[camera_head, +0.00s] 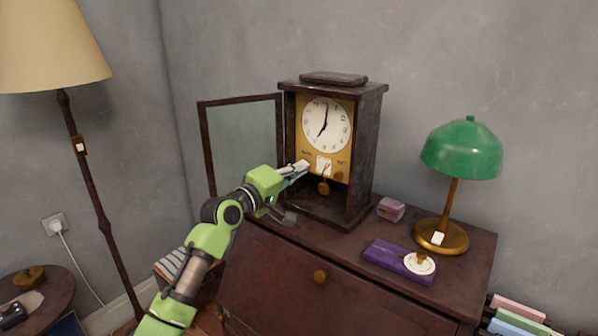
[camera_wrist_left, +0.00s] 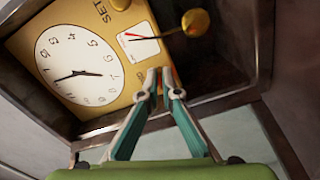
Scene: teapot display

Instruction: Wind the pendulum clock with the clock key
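The pendulum clock (camera_head: 364,150) stands on the dark wooden desk, its glass door (camera_head: 240,140) swung open to the left. Its white dial (camera_head: 326,124) is on a gold plate above the round pendulum bob (camera_head: 323,188). The dial (camera_wrist_left: 75,65) and the bob (camera_wrist_left: 195,22) also show in the left wrist view. My left gripper (camera_head: 304,166) reaches to the lower left of the gold plate. In the left wrist view its fingertips (camera_wrist_left: 160,83) are close together with a narrow gap; whether anything is between them is unclear. I cannot make out the clock key. My right gripper is out of view.
A floor lamp (camera_head: 50,45) stands at the left. The open door is close beside my left gripper.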

